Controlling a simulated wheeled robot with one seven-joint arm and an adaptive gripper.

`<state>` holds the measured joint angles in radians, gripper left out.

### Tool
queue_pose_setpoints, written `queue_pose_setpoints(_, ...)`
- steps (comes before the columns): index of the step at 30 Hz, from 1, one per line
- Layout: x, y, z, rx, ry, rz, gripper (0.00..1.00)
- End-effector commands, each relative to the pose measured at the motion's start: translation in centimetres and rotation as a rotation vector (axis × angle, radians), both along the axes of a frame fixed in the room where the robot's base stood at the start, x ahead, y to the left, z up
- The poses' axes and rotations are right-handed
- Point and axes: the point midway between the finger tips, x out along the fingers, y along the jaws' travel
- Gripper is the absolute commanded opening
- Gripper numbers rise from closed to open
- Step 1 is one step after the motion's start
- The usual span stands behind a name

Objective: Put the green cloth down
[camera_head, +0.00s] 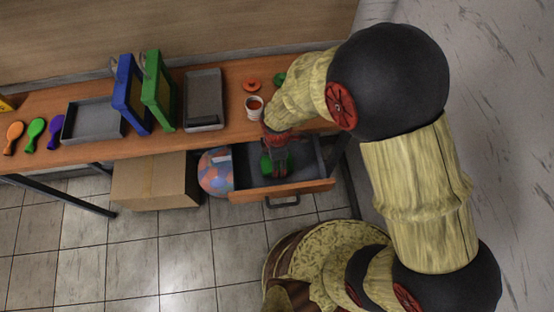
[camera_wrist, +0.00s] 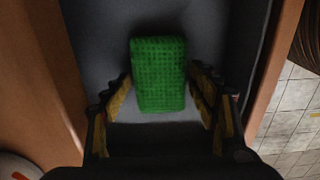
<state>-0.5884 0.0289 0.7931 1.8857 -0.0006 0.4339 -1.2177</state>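The green cloth (camera_wrist: 159,75) is a thick, textured block in the open drawer (camera_wrist: 205,18) in the wrist view. It appears to rest on the drawer's grey bottom. My gripper (camera_wrist: 161,88) is open, with one finger on each side of the cloth and narrow gaps between fingers and cloth. In the head view, my gripper (camera_head: 277,163) reaches down into the drawer (camera_head: 310,185) under the table, and a green patch of the cloth (camera_head: 265,164) shows at its left. My gripper hides the rest of the cloth there.
On the table (camera_head: 225,137) stand blue (camera_head: 125,95) and green (camera_head: 153,85) frames, grey trays (camera_head: 204,97), a white cup (camera_head: 254,107) and an orange lid (camera_head: 251,84). A multicoloured ball (camera_head: 215,172) and a cardboard box (camera_head: 155,182) are left of the drawer.

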Motion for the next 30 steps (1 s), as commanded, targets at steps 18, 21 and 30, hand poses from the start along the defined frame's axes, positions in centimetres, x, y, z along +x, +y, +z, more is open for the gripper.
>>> queue_pose_setpoints(18, 0.1, 0.0, 6.3, 0.002, -0.003, 0.0, 0.6)
queue_pose_setpoints(21, 0.1, 0.0, 8.3, 0.002, -0.003, 0.0, 0.6)
queue_pose_setpoints(30, 0.0, 0.0, 11.9, 0.0, 0.0, 0.0, 0.6)
